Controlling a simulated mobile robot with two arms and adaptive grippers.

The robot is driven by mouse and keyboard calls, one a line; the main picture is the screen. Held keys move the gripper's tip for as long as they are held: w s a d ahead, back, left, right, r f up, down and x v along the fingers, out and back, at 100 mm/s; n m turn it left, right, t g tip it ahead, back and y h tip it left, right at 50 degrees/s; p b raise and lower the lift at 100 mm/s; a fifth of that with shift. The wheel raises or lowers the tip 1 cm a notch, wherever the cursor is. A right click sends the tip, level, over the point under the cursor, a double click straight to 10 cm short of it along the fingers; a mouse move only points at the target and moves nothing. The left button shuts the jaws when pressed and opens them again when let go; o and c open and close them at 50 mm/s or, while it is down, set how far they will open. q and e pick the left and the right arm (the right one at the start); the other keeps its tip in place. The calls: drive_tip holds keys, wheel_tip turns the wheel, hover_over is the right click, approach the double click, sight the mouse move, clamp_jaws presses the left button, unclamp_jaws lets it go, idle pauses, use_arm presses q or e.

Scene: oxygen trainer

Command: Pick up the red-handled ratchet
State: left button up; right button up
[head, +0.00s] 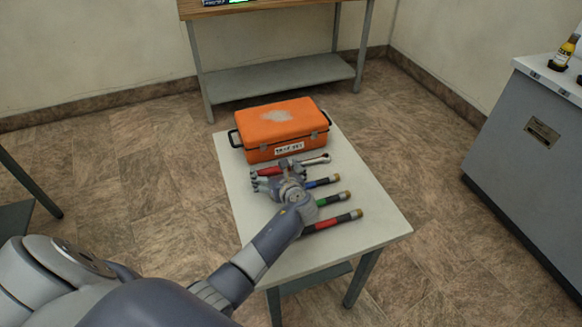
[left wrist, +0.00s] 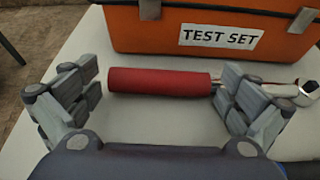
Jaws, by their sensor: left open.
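The ratchet has a red handle (left wrist: 160,82) and a silver head (left wrist: 302,93). It lies on the white table in front of the orange case. In the head view its silver end (head: 318,159) points right, and part of its red handle (head: 270,171) shows beside my gripper. My left gripper (head: 267,180) is over the table at the handle. In the left wrist view its two fingers (left wrist: 160,100) are spread wide, one near each end of the red handle, with nothing held. My right gripper is not in view.
The orange case (head: 280,128) labelled TEST SET stands at the back of the white table (head: 375,220). Tools with blue (head: 322,183), green (head: 333,199) and red (head: 331,222) bands lie nearer, partly behind my left arm. A grey cabinet (head: 520,150) stands at the right.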

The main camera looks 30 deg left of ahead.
use_arm(q)
drive_tip(key=shift+r, duration=0.1)
drive_tip(key=c, duration=1.2)
